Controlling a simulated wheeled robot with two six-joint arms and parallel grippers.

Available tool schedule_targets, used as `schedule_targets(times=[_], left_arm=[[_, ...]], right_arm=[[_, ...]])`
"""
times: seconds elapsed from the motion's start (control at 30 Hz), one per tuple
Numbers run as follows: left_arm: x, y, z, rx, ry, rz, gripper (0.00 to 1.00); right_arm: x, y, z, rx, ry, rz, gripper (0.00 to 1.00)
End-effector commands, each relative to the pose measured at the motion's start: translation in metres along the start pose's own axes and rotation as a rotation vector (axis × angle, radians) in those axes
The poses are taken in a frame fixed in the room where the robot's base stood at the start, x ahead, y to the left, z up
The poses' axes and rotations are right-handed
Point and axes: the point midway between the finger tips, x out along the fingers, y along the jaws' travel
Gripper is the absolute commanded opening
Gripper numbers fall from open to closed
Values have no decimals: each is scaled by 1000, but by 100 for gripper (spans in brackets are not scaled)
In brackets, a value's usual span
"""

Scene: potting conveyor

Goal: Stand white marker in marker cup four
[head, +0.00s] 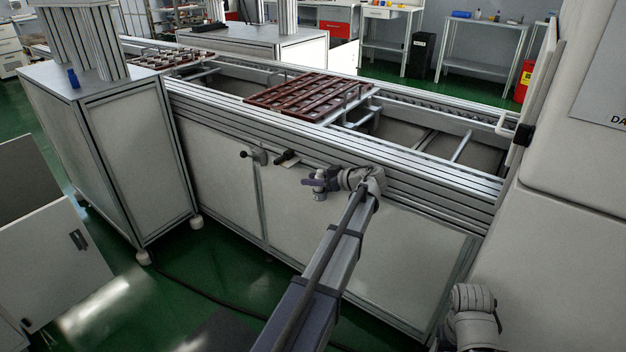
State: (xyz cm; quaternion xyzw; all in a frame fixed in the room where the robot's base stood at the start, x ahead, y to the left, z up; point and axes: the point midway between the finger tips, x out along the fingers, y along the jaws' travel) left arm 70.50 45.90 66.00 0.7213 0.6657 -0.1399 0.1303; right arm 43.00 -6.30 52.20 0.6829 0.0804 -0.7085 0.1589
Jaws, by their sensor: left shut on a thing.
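My left gripper (313,184) is in front of the conveyor's side panel, below its rail. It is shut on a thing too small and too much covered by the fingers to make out. I cannot make out a white marker or marker cup four anywhere in the head view. Part of my right arm (472,312) shows at the bottom right, but its gripper is not in view.
The conveyor (420,178) runs across the view, with a brown slatted tray (308,97) on it. A cabinet (120,150) with a blue bottle (73,78) on top stands at the left. Green floor (190,275) is open at the lower left.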

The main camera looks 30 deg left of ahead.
Motion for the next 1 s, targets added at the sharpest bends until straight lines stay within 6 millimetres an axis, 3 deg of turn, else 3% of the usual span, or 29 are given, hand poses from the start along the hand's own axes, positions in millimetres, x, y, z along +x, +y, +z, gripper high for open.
schedule_targets(times=[1.0], left_arm=[[8, -3, 18, -4, -12, -7, 0]], right_arm=[[17, -2, -1, 0, 0, 0, 56]])
